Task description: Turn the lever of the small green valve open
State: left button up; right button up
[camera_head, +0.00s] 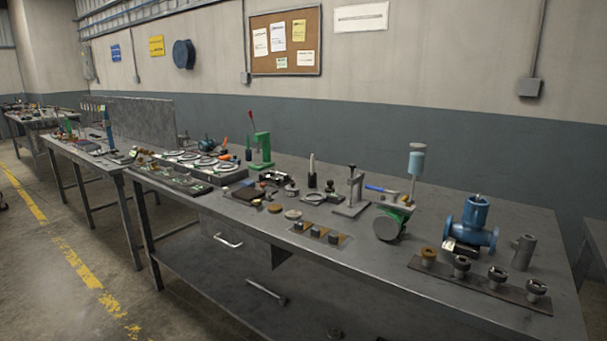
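No valve that I can name for certain as the small green one shows at this distance. A green device with a grey round disc (389,227) stands on the right half of the workbench (340,262). A green upright device with a dark red lever (260,146) stands further left, near the bench's back edge; its lever points up and tilts slightly left. A blue flanged valve-like body (474,226) stands at the right end. Neither of my grippers is in view.
A dark strip with several round knobs (480,281) lies along the right front edge. A small press stand (353,193) and a light blue cylinder (416,162) stand nearby. Further benches (75,143) continue left. Floor with a yellow line (75,262) is free at left.

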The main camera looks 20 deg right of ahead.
aim_at(396, 195)
jog(key=u, duration=0.2)
jog(key=i, duration=0.95)
jog(key=z, duration=0.3)
